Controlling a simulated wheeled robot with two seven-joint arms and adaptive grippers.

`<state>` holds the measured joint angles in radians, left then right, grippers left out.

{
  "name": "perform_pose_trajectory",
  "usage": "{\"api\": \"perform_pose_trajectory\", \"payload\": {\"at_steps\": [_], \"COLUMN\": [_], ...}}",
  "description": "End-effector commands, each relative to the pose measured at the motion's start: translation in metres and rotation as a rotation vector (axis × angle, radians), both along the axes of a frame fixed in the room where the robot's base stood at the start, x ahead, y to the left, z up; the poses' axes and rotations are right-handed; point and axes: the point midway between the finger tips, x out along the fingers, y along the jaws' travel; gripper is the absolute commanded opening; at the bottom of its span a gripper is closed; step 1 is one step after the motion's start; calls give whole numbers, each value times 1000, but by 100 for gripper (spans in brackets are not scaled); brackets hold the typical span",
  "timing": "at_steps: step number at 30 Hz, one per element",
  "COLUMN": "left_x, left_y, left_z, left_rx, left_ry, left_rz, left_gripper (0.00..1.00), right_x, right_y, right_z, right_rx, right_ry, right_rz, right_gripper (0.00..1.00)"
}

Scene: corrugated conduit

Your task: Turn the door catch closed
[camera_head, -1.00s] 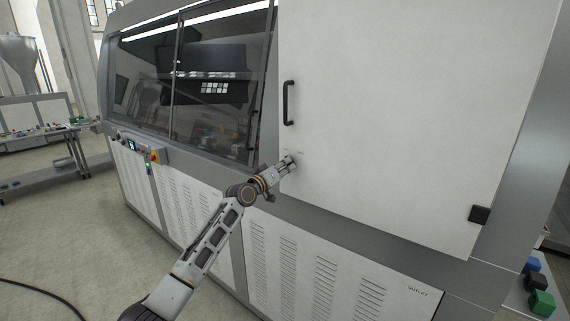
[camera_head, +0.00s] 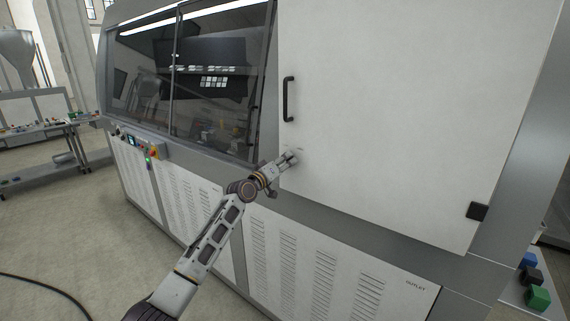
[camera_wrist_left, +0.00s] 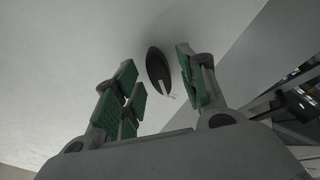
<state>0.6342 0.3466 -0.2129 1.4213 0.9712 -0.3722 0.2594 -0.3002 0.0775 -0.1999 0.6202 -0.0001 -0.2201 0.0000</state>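The large white door (camera_head: 400,110) has a black bar handle (camera_head: 289,99) near its left edge. My left gripper (camera_head: 291,157) is at the door's lower left, below the handle, and covers the catch in the head view. In the left wrist view the door catch (camera_wrist_left: 157,69) is a dark oval disc with a small pale tab or mark at its lower edge. My left gripper (camera_wrist_left: 160,78) is open, with green-padded fingers to the left and right of the catch. I see a gap on both sides; contact is not visible. My right gripper is not in view.
A dark window (camera_head: 210,85) and a control panel (camera_head: 140,146) are left of the door. A black block (camera_head: 477,211) sits at the door's lower right. Vented lower panels (camera_head: 320,265) run beneath. Coloured blocks (camera_head: 538,297) lie at the far right. The floor at left is mostly clear.

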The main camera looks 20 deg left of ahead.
Motion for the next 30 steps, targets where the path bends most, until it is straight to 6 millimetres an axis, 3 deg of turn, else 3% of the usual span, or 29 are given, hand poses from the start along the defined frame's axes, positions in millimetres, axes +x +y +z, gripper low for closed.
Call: {"api": "perform_pose_trajectory", "payload": {"at_steps": [14,30], "left_x": [-5,-45], "left_y": [1,16], "left_z": [-1,-5], "left_rx": [0,0], "left_ry": [1,1], "left_rz": [-1,-1], "left_gripper": [42,42], "right_x": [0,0], "right_y": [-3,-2], "right_z": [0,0], "right_rx": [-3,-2], "right_ry": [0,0], "right_rz": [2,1], "right_gripper": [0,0]}}
